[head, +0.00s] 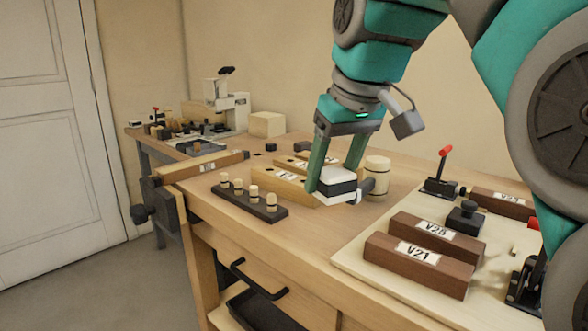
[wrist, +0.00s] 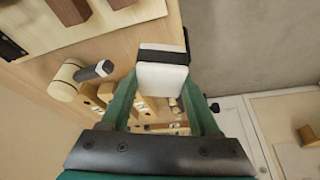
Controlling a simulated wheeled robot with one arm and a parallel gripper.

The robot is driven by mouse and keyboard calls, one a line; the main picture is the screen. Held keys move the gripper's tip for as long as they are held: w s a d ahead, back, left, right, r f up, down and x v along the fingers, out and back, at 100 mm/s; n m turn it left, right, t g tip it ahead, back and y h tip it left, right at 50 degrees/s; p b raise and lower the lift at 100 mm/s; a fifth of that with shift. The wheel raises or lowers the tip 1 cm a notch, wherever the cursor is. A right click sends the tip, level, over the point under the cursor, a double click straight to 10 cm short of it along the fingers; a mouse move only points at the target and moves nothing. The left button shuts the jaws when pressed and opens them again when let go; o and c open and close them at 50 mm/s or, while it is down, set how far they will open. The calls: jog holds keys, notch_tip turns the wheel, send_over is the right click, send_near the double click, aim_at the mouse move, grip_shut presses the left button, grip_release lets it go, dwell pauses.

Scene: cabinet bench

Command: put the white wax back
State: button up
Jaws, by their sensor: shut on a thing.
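A white block with a dark band (head: 337,175), which looks like the white wax, is between the fingers of my gripper (head: 334,182). My gripper is shut on it above the bench, near the right end of the pale labelled wooden blocks. In the wrist view the white block (wrist: 162,77) fills the space between the fingertips of my gripper (wrist: 163,90), its dark band on the far side. The head view does not show clearly how far it is above the bench top. No other white wax is seen.
A wooden mallet (head: 377,172) stands just right of the held block. A dark rack with several pegs (head: 249,206) lies left. Pale labelled blocks (head: 275,184) lie behind. At right, a board (head: 352,252) bears brown blocks V25 (head: 433,236) and V21 (head: 417,265) and a red-handled clamp (head: 441,178).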

jog(key=w+a+f+n+y, duration=0.1)
jog(key=w+a+n, duration=0.1)
jog(key=w+n, duration=0.25)
jog(key=b, duration=0.3)
send_over(307, 236)
jog(key=d, duration=0.1)
jog(key=shift+g, duration=0.3)
jog(key=shift+s+f, duration=0.25)
jog(key=shift+f, duration=1.4)
jog(key=shift+s+f, duration=0.2)
jog(key=shift+f, duration=1.4)
jog(key=shift+f+b, duration=0.55)
jog(key=shift+f, duration=1.35)
dwell(0.3)
jog(key=o, duration=1.4)
jog(key=shift+o, duration=0.2)
jog(key=shift+r, duration=0.1)
